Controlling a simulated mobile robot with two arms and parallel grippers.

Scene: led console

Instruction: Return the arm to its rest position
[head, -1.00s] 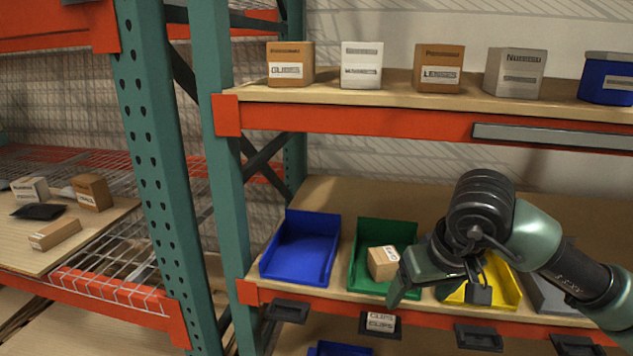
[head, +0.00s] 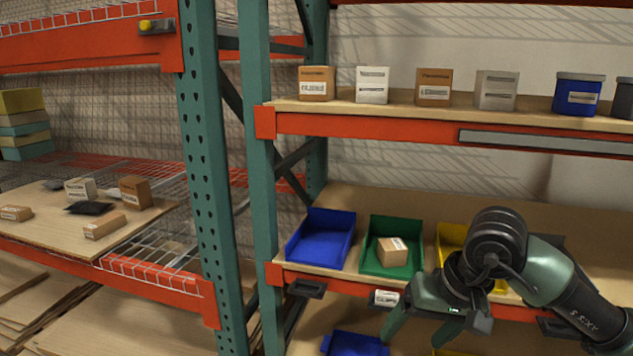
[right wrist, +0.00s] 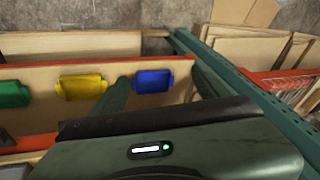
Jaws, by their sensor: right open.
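My right gripper (head: 418,333) is open and empty, in front of the shelf and to the lower right of the green bin. Its two spread fingers show in the right wrist view (right wrist: 161,78), over the lower bins. My right arm reaches in from the lower right and partly covers the yellow bin (head: 452,236). A brown labelled box (head: 392,257) lies in the green bin (head: 413,223), apart from the gripper. My left gripper is not in view.
A blue bin (head: 320,238) stands left of the green one. A lower blue bin (head: 355,345) sits beneath. The orange shelf beam (head: 335,283) and the green rack post (head: 258,180) are near the gripper. Several boxes stand on the upper shelf (head: 440,105).

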